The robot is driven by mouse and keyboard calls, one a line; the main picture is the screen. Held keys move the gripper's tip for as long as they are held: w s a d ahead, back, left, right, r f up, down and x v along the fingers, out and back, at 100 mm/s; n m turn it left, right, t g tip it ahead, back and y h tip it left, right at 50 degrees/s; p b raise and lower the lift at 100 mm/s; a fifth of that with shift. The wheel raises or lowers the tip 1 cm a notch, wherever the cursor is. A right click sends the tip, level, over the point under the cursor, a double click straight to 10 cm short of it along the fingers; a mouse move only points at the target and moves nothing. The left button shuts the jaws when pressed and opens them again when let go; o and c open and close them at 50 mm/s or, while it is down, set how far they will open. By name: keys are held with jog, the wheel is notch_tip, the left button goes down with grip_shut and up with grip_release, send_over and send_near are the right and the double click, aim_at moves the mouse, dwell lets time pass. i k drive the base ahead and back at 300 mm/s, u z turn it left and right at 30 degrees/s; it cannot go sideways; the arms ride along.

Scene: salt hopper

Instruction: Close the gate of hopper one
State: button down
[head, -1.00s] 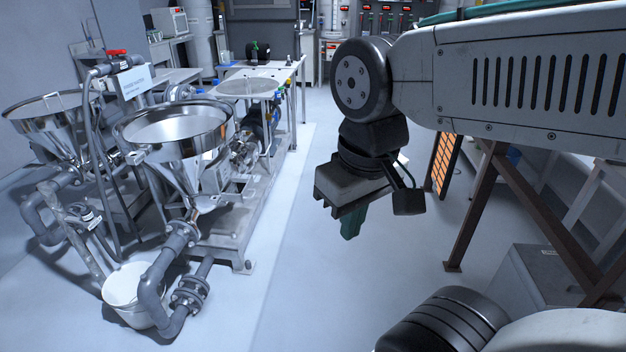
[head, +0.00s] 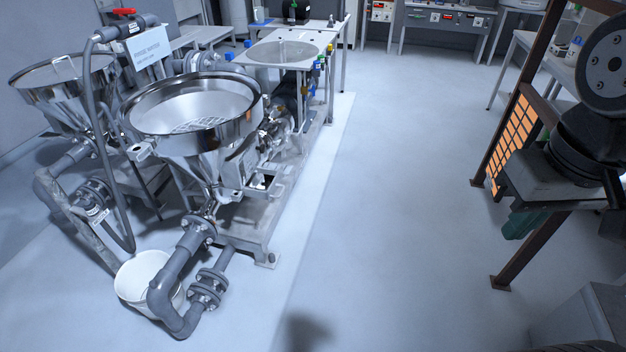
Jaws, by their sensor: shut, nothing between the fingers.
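Two shiny steel hoppers stand at the left. The nearer hopper (head: 205,150) has a wide round bowl with a grate inside and a cone narrowing to grey pipework. The farther hopper (head: 62,95) is at the far left, partly hidden by pipes. I cannot tell which is hopper one. A bracket-like metal part (head: 268,182) sits beside the nearer cone; I cannot tell whether it is a gate, nor any gate's position. My gripper (head: 522,224), with green fingers, is at the right, far from both hoppers. It is shut and empty, pointing down.
A white bucket (head: 133,292) and grey pipes (head: 165,300) stand on the floor before the nearer hopper. A red-handled valve (head: 124,12) tops the pipes behind. A brown frame (head: 520,262) stands by my gripper. The middle floor (head: 400,170) is clear.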

aim_at(269, 180)
jog(key=u, duration=0.2)
jog(key=i, duration=0.85)
jog(key=u, duration=0.45)
